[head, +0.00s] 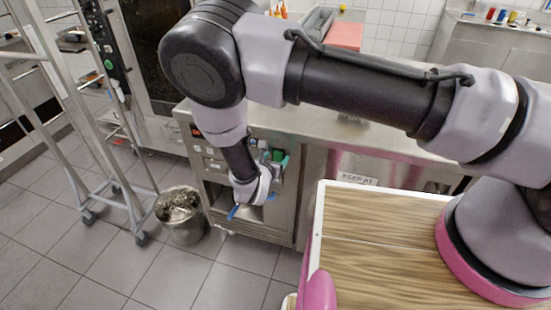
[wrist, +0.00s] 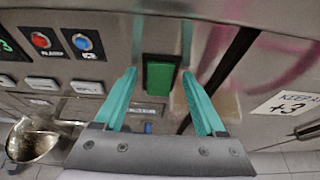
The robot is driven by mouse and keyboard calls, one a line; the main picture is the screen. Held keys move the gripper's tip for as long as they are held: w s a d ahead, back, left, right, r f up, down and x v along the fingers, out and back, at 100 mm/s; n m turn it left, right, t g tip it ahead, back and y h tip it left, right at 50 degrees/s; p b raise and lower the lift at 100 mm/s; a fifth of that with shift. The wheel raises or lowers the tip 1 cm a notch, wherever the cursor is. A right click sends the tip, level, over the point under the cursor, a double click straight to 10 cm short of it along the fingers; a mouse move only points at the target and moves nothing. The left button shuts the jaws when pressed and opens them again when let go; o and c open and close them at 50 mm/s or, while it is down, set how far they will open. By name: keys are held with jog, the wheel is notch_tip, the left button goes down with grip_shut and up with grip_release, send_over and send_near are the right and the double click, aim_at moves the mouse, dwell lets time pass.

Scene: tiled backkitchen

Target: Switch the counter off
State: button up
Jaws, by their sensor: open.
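The counter (head: 318,137) is a steel unit with a control panel on its front. In the wrist view, a green rectangular switch (wrist: 160,78) in a dark frame sits on that panel. Its pressed side and whether it is lit cannot be told. My gripper (wrist: 160,72) is open and empty, its teal fingers spread to the left and right of the switch. Whether the fingertips touch the panel is unclear. In the head view, my wrist partly hides the panel around the switch.
A red button (wrist: 40,41) and a blue button (wrist: 82,42) lie left of the switch, above several pale keys. A metal bucket (head: 181,222) stands on the floor beside the counter. A rack trolley (head: 75,150) stands further left. A labelled sign (wrist: 290,101) is at right.

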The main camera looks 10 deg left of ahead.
grip_shut()
jog(key=shift+s+f+t, duration=0.15)
jog(key=shift+f+t, duration=0.1)
jog(key=shift+t, duration=0.4)
jog(key=shift+s+f+t, duration=0.1)
jog(key=shift+f+t, duration=0.15)
jog(key=shift+t, duration=0.4)
jog(key=shift+f+t+h, duration=0.25)
jog(key=shift+t+h, duration=0.05)
jog(key=shift+t, duration=0.8)
grip_release()
jog(key=shift+s, duration=0.1)
